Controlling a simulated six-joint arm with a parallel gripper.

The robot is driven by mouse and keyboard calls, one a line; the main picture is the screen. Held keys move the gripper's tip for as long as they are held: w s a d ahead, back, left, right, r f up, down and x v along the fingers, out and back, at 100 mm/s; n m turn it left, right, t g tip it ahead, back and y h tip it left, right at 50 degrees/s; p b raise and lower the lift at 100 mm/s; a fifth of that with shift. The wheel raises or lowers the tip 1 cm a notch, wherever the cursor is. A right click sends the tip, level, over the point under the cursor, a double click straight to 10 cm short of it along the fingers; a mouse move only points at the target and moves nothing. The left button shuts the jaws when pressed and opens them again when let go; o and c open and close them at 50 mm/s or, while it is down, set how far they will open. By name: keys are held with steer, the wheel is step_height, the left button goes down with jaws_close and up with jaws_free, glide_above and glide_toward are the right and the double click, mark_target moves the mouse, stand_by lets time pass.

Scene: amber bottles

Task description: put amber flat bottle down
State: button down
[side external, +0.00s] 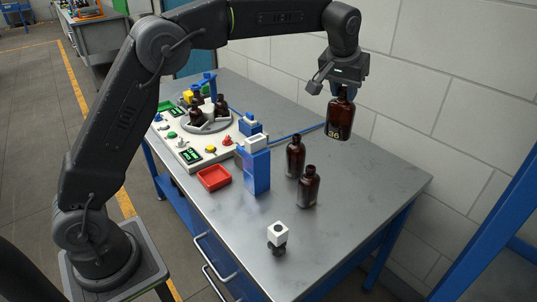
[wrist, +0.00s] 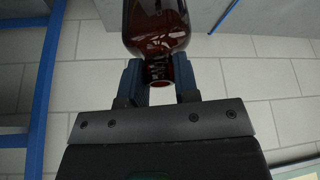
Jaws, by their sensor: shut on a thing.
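The amber flat bottle (side external: 340,118) hangs upright below my gripper (side external: 341,90) in the side external view, above the far right part of the table. My gripper is shut on its neck. In the wrist view the bottle body (wrist: 157,25) shows at the top, and its neck is between the two fingers of my gripper (wrist: 159,82). The bottle's base looks clear of the table in the side external view, though the exact height is hard to tell.
Two amber bottles stand on the metal table (side external: 350,205), one behind (side external: 295,157) and one in front (side external: 308,187). A blue block post (side external: 256,172), a red tray (side external: 214,177) and a turntable station (side external: 207,122) holding bottles are to the left. The table's right side is bare.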

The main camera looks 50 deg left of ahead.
steer(key=s+a+n+g+y, duration=0.1)
steer(key=s+a+n, duration=0.25)
steer(key=a, duration=1.45)
steer(key=s+a+n+y, duration=0.1)
steer(key=s+a+n, duration=0.3)
steer(key=a, duration=1.4)
step_height(320, 180, down, 11)
steer(key=m, duration=0.2)
steer(key=w+d+f, duration=0.7)
steer(key=w+f, duration=0.1)
steer(key=f, duration=0.3)
steer(key=shift+d, duration=0.15)
steer(key=shift+n, duration=0.25)
steer(key=shift+f, duration=0.15)
steer(key=c, duration=0.9)
jaws_free()
steer(key=shift+s, duration=0.1)
steer(key=shift+o, duration=0.2)
